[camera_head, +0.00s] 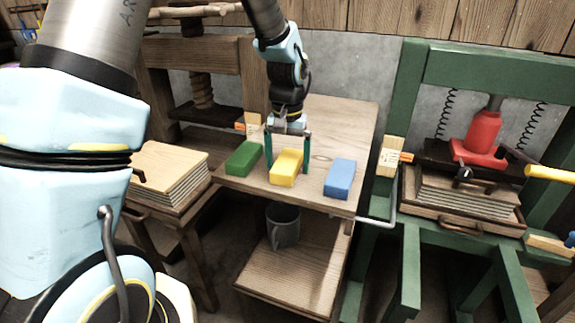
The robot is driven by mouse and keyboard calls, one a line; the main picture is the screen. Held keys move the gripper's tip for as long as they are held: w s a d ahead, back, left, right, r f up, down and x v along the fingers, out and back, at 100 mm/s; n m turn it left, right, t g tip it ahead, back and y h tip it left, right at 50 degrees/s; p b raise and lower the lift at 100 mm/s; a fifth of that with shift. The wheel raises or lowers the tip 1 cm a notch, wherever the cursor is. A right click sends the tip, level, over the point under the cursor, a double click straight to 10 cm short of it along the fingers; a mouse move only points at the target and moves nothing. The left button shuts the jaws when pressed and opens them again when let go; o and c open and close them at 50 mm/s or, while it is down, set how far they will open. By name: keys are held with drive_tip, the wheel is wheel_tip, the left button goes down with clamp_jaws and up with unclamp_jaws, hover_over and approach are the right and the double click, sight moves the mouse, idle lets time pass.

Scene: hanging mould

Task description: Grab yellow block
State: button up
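A yellow block (285,168) lies on the wooden table top (338,122), between a green block (243,158) on its left and a blue block (340,178) on its right. My gripper (287,168) points down over the yellow block, with its two fingers spread apart. One finger shows at the block's left side and the other at its right side. The gripper looks open. I cannot tell whether either finger touches the block.
A green press frame (408,95) with a red screw part (482,135) stands at right. A stack of boards (168,175) is at left. The table behind the blocks is clear.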

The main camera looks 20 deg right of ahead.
drive_tip(key=c, duration=1.5)
drive_tip(key=shift+o, duration=0.2)
drive_tip(key=shift+r, duration=0.15)
